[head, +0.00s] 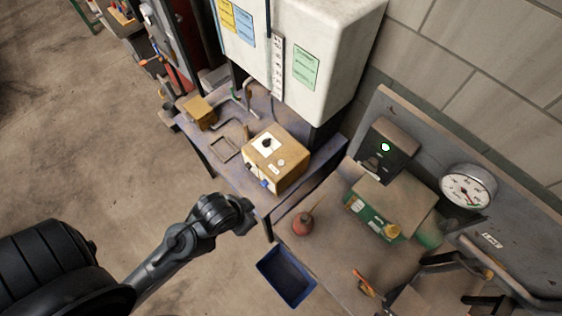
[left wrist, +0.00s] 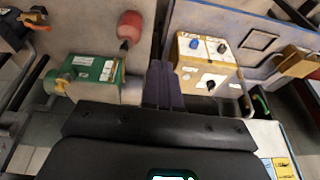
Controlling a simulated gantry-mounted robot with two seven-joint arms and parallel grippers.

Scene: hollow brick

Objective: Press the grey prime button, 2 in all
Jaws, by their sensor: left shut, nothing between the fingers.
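A tan box (head: 277,160) stands on the bench, with a black knob on a white plate, blue parts on its near side and a small pale round part (head: 281,162). I cannot tell whether that part is the grey prime button. In the left wrist view the box (left wrist: 206,66) is right of my fingers. My left gripper (head: 246,216) is shut and empty, in front of the bench and below the box, apart from it. Its shut fingers (left wrist: 161,82) point toward the bench. I do not see my right gripper.
A green-fronted unit (head: 372,219) with a brass knob, a red bulb (head: 303,224) and a round gauge (head: 468,187) stand to the right. A blue bin (head: 286,276) is below. A white cabinet (head: 335,50) hangs above the box. Open floor lies at left.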

